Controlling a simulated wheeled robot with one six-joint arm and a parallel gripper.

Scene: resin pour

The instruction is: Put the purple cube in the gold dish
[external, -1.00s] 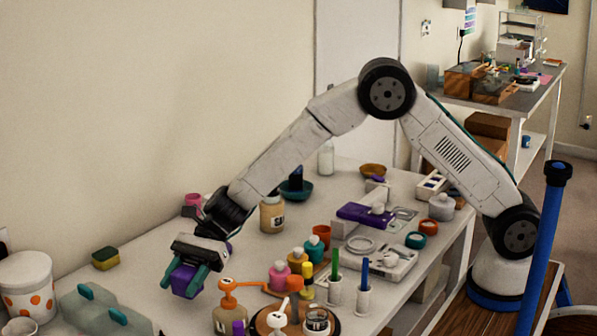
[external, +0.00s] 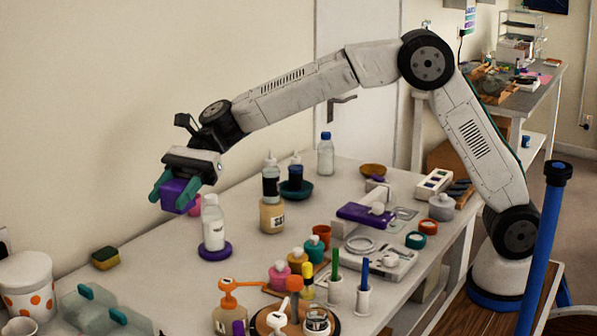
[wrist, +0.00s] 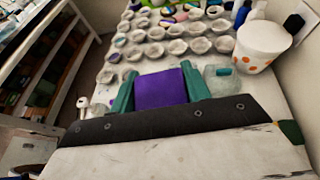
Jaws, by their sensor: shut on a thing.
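The purple cube (external: 179,196) is held between the teal fingers of my gripper (external: 174,193), high above the left part of the table. In the wrist view the purple cube (wrist: 160,90) fills the space between the two fingers. My gripper is shut on it, and the cube is clear of the table. A small golden-brown dish (external: 373,170) stands at the table's back edge, right of the middle; it looks like the gold dish. It is far to the right of my gripper and looks empty, though its inside is small in view.
A white bottle on a purple ring (external: 214,230) stands just right of my gripper. Amber and clear bottles and a teal bowl (external: 296,190) stand between it and the dish. Pump bottles (external: 228,313) and pen holders crowd the front. Several small cups (wrist: 175,47) show in the wrist view.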

